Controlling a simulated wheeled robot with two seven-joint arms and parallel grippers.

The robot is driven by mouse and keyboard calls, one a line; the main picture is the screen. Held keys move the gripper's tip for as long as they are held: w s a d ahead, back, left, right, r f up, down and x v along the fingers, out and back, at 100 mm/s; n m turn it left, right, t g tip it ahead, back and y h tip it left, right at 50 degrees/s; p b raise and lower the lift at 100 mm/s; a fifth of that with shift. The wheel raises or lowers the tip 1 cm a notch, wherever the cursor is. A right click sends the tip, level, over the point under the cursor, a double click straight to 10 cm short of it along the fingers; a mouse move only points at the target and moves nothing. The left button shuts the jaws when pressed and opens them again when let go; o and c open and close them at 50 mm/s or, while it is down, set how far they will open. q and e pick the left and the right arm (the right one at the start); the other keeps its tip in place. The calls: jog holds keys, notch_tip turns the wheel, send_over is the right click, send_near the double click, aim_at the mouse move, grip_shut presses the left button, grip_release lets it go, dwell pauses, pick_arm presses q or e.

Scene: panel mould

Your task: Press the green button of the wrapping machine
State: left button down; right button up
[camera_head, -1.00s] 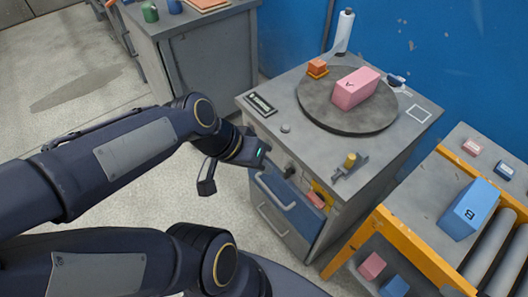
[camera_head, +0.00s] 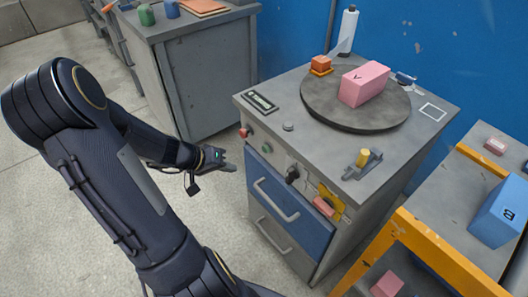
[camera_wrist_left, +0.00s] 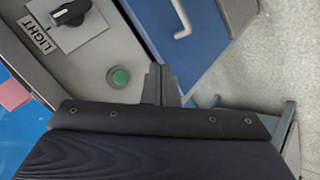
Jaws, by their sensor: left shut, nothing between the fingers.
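The wrapping machine (camera_head: 283,152) is a grey cabinet with a round turntable on top that carries a pink box (camera_head: 364,84). Its green button (camera_head: 266,149) is small on the upper left of the front panel. In the left wrist view the round green button (camera_wrist_left: 119,77) shows clearly in a dark ring. My left gripper (camera_head: 232,167) is shut and empty, left of the machine's front and apart from the button in the head view. In the left wrist view its fingertips (camera_wrist_left: 160,74) are just right of the button. My right gripper is not in view.
A red button (camera_head: 244,132) sits left of the green one, and a black knob (camera_head: 292,175) to its right. A blue drawer (camera_head: 285,203) is below the panel. A yellow-framed roller table (camera_head: 430,248) stands at right. Floor left of the machine is clear.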

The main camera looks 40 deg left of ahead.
aim_at(266, 149)
pick_arm(q)
jog(key=shift+w, duration=0.1)
jog(key=w+d+p, duration=0.2)
jog(key=w, duration=0.6)
jog(key=shift+w+d, duration=0.15)
jog(key=shift+d, duration=0.2)
dwell(0.5)
dwell(1.4)
jog(key=shift+w+d+b, duration=0.1)
jog(key=shift+w+b, duration=0.25)
jog(key=shift+w, duration=0.05)
